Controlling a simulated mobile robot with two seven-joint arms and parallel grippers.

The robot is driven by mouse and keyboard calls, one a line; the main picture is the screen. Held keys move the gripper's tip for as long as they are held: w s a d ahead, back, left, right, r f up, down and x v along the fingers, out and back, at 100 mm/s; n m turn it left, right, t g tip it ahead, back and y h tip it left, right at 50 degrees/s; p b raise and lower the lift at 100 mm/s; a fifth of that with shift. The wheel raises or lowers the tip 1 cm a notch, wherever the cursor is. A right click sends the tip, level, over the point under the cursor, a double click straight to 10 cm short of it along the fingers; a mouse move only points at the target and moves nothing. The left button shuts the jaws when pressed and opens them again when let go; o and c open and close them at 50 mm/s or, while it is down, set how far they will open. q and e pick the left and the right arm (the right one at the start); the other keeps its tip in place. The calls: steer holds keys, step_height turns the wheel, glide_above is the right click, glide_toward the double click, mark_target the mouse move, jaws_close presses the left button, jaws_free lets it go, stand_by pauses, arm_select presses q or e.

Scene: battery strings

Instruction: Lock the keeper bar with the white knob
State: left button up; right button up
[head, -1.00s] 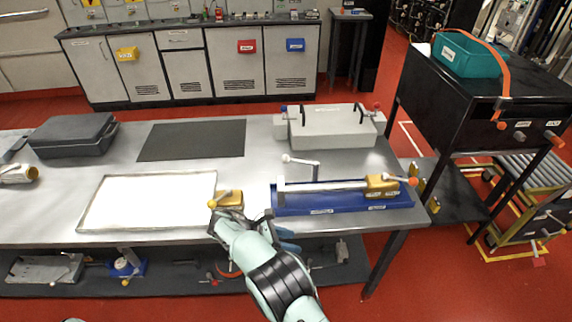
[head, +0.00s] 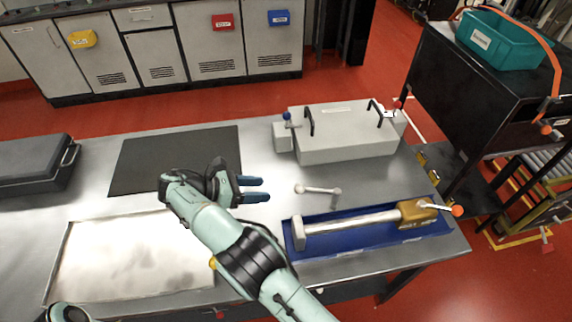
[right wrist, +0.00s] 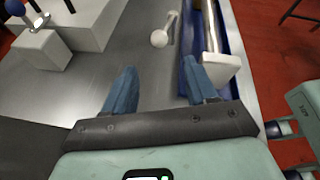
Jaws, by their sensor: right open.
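A white knob (head: 300,188) sits on one end of a short pale lever, the keeper bar (head: 320,190), lying behind the blue tray (head: 375,249). The knob also shows in the right wrist view (right wrist: 159,39), beyond the fingertips. A silver cylinder (head: 350,223) lies along the tray, between a pale end block (head: 298,233) and a yellow block (head: 416,211). My right gripper (head: 264,190) is open and empty, left of the knob and pointing towards it, apart from it. My left gripper is not clearly visible.
A grey box with black handles (head: 345,135) stands behind the lever. A dark mat (head: 140,165) and a pale panel (head: 130,260) lie to the left, with a dark case (head: 30,165) beyond. Bare steel lies between gripper and lever.

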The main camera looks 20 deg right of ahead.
mark_target(295, 188)
steer(key=b+x, duration=0.2)
steer(key=x, duration=1)
steer(key=shift+d+r, duration=0.15)
steer(key=shift+d+f, duration=0.2)
steer(key=shift+d, duration=0.35)
jaws_close()
